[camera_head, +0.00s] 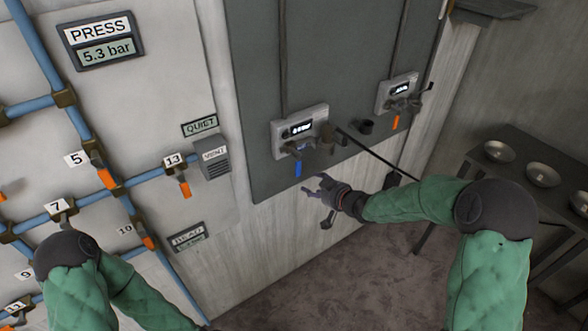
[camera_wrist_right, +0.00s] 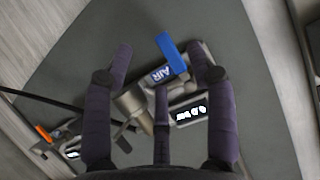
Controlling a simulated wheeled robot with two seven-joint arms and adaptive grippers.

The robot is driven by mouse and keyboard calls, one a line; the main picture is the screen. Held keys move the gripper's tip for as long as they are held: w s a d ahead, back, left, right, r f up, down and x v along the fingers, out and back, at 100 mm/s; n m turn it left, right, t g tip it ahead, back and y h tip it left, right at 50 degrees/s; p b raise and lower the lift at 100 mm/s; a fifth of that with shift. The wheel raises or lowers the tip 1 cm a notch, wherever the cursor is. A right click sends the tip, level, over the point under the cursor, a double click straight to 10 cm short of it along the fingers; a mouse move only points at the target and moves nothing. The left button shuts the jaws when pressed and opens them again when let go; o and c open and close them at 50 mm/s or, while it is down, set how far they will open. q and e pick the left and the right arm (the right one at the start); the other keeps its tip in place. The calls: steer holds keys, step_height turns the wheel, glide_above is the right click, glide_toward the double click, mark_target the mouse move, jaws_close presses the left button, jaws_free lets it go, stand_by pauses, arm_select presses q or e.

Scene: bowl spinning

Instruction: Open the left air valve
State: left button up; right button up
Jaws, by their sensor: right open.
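The left air valve has a blue handle (camera_head: 298,168) that hangs down below a grey box with a lit display (camera_head: 300,130) on the dark panel. In the right wrist view the blue handle (camera_wrist_right: 172,54) sits between the spread fingers, near the "AIR" label (camera_wrist_right: 160,75). My right gripper (camera_head: 322,187) is open and empty, just below and right of the blue handle. It looks apart from the handle, though the exact gap is hard to tell. My left arm shows at the lower left, but its gripper is out of view.
A second valve with an orange handle (camera_head: 395,122) and its display box (camera_head: 397,93) are to the right on the panel. A thin dark rod (camera_head: 375,152) sticks out between. Blue pipes (camera_head: 85,125) with orange-handled valves cover the left wall. A table (camera_head: 515,165) with metal bowls stands at right.

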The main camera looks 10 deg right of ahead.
mark_target(300, 169)
steer(key=shift+n+t, duration=0.3)
steer(key=shift+t, duration=0.1)
steer(key=w+a+b, duration=0.1)
steer(key=w, duration=0.6)
steer(key=w+a+f+b, duration=0.1)
steer(key=w, duration=0.2)
steer(key=shift+w+a+f+b, duration=0.1)
steer(key=shift+w+a+b, duration=0.15)
steer(key=shift+a+b, duration=0.05)
jaws_close()
